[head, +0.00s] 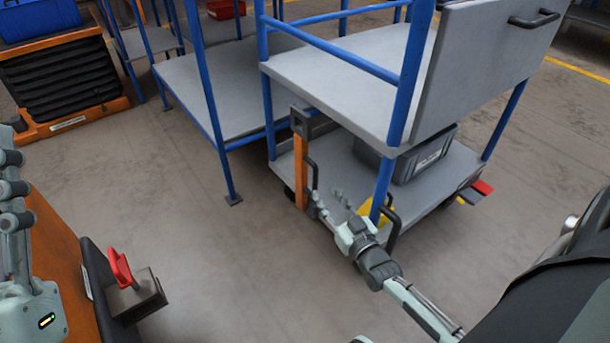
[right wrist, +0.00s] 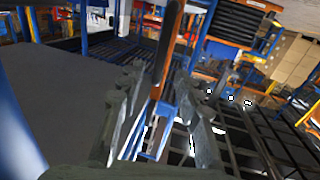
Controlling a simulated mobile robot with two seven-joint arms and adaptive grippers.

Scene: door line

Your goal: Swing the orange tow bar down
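The orange tow bar (head: 301,171) stands upright against the near end of a grey cart with blue posts. My right gripper (head: 328,199) is low beside the bar, near the handle's lower end. In the right wrist view the two grey fingers (right wrist: 158,108) are spread, with the orange bar (right wrist: 168,48) showing between them. I cannot tell whether they touch it.
A grey crate (head: 418,158) sits on the cart's lower deck (head: 432,205). Another blue-framed cart (head: 205,95) stands behind left. An orange-and-black unit (head: 62,85) is far left. A red handle (head: 121,268) is at lower left. The floor before the bar is clear.

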